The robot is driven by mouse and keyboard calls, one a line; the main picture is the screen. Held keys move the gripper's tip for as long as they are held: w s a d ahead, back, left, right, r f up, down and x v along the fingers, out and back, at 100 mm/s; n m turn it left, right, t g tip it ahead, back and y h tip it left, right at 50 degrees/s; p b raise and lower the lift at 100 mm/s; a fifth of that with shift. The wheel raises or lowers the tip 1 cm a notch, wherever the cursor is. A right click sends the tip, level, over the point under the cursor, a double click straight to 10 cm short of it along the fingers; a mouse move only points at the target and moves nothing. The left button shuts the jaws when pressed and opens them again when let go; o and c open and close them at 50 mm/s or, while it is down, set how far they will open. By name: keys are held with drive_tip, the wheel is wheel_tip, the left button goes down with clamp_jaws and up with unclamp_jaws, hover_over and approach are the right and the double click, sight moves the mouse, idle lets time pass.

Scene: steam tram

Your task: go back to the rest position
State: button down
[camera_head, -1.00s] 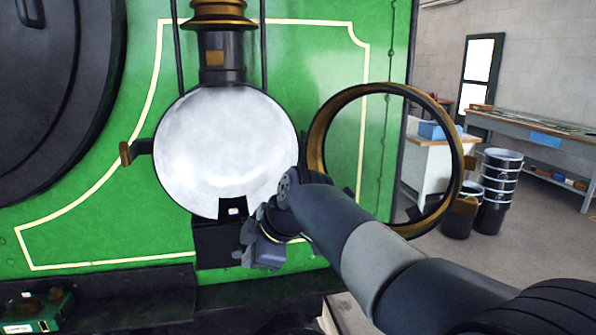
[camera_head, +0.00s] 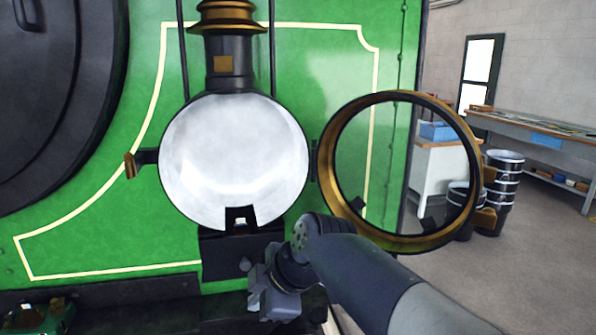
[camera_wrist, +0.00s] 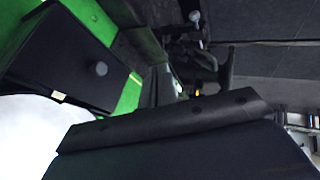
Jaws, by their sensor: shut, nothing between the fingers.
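My gripper (camera_head: 268,298) is in the head view, low in front of the locomotive and just below and right of the lamp. It is shut and empty, and its fingertips are small and hard to make out. The lamp (camera_head: 235,145) has a round silvery reflector with a small dark holder (camera_head: 241,212) at its bottom edge. Its brass-rimmed glass door (camera_head: 468,136) stands swung open to the right. In the wrist view, a dark block (camera_wrist: 75,60) beside green panelling and part of the white reflector (camera_wrist: 25,130) show.
The green locomotive front (camera_head: 100,238) fills the left side, with a dark ledge (camera_head: 150,297) below. Stacked black buckets (camera_head: 503,180) and a workbench (camera_head: 545,135) stand at the right. Open floor (camera_head: 540,265) lies in front of them.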

drive_tip(key=s+d+r, duration=0.4)
drive_tip(key=s+d, duration=0.1)
drive_tip(key=s, duration=0.5)
drive_tip(key=shift+s+r+b, duration=0.15)
drive_tip(key=shift+s+b, duration=0.1)
drive_tip(key=shift+b, duration=0.2)
